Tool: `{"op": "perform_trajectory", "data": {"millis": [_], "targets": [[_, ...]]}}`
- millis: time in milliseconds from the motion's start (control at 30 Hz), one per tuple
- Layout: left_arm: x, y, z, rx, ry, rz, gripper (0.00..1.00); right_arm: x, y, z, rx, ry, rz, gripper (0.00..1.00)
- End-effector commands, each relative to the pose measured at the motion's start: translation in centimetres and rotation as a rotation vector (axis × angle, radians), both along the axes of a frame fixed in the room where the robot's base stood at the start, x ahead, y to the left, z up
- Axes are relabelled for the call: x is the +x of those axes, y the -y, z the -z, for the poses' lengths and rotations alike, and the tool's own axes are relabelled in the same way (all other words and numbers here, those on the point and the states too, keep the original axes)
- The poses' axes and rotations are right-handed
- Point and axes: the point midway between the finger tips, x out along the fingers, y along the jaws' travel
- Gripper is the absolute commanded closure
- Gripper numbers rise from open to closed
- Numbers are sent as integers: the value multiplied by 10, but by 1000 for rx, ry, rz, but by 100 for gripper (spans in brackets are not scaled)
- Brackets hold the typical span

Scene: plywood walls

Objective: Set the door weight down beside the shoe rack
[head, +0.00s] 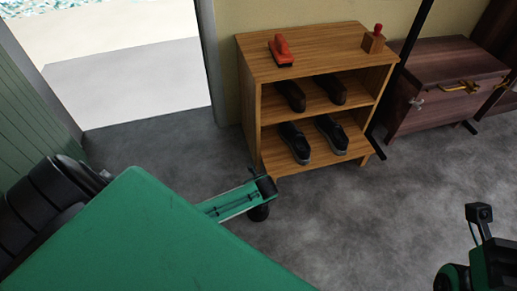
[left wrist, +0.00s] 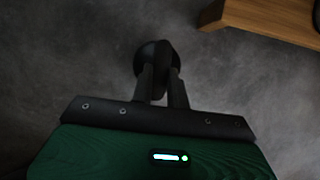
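The door weight (head: 259,213) is a dark rounded object under the tip of my left gripper (head: 265,187), just front-left of the shoe rack (head: 320,48). In the left wrist view, my left gripper's fingers (left wrist: 161,75) are close together on the door weight (left wrist: 145,62), partly hiding it. I cannot tell whether the weight touches the floor. The shoe rack is wooden with two shelves of dark shoes; its corner shows at the upper right of the left wrist view (left wrist: 265,18). Part of my right gripper (head: 480,212) shows at the lower right; its opening is unclear.
A red-handled brush (head: 282,50) and a wooden block with a red knob (head: 373,40) are on top of the rack. A dark wooden chest (head: 445,85) stands to the right. The doorway (head: 130,75) is open at the left. Grey floor (head: 350,220) before the rack is clear.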

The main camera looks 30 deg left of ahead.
Motion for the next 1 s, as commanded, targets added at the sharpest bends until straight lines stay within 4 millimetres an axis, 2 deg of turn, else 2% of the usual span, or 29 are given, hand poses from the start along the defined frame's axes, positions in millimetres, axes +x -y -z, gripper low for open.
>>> {"op": "perform_trajectory", "data": {"millis": [33,100,467,600,667,900,1000], "targets": [[0,0,0,0,0,0,76,1,0,1,0,-4,0,64],[0,0,0,0,0,0,63,1,0,3,0,-9,0,64],[0,0,-3,0,0,-1,62,2,0,3,0,-11,2,64],[-4,5,-22,0,0,2,62,3,1,-6,0,-12,8,64],[-7,8,-33,0,0,1,62,7,2,3,-8,-58,14,64],[-19,23,-82,0,1,0,62,12,1,8,-16,-135,14,64],[-24,28,-97,0,0,1,62,12,1,11,-18,-158,14,64]]}}
